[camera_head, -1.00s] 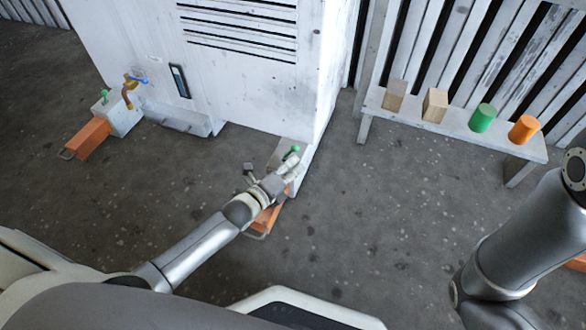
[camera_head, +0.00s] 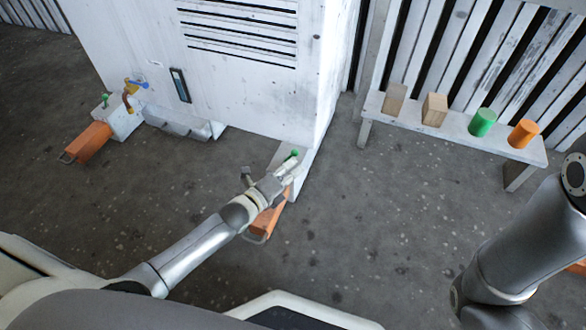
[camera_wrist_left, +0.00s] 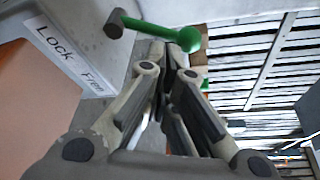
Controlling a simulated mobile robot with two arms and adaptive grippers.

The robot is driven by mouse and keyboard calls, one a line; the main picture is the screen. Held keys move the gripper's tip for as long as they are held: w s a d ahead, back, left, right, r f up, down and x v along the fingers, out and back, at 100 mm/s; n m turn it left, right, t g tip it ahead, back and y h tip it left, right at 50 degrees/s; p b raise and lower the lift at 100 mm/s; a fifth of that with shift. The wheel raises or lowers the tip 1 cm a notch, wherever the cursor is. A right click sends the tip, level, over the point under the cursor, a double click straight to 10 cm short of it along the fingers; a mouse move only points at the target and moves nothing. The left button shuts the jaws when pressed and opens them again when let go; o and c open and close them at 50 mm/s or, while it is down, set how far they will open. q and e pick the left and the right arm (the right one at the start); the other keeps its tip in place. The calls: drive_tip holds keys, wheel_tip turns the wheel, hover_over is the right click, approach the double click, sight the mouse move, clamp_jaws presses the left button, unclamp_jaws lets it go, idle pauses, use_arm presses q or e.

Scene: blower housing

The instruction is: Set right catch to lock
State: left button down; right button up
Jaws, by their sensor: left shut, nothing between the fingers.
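The right catch is a lever with a green knob (camera_head: 293,154) at the foot of the white housing. In the left wrist view its green knob (camera_wrist_left: 188,39) sits on an arm running right from a dark pivot (camera_wrist_left: 114,23). A label (camera_wrist_left: 65,50) beside it reads Lock, then Free; the arm leans toward the Free end. My left gripper (camera_head: 289,167) is shut and empty close to the knob. In the left wrist view its fingertips (camera_wrist_left: 169,55) are just below the knob; I cannot tell whether they touch it. My right gripper is out of view.
An orange handle block (camera_head: 264,220) lies under my left gripper. A second orange block (camera_head: 88,143) and another green knob (camera_head: 105,98) are at the housing's left. A bench (camera_head: 455,130) with two wooden blocks and two cylinders stands right. The floor between is clear.

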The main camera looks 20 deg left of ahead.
use_arm(q)
drive_tip(key=shift+a+r+n, duration=0.15)
drive_tip(key=shift+n, duration=0.25)
drive_tip(key=shift+a+r+n+t+h+p, duration=0.3)
drive_tip(key=shift+a+n+t, duration=0.15)
drive_tip(key=shift+n, duration=0.65)
drive_tip(key=n, duration=0.1)
drive_tip(key=a+n+t, duration=0.1)
drive_tip(key=n, duration=0.2)
drive_tip(key=shift+a+r+n+t+h, duration=0.25)
drive_tip(key=shift+a+r+n+h, duration=0.05)
drive_tip(key=shift+a+r, duration=0.1)
drive_tip(key=shift+d, duration=0.1)
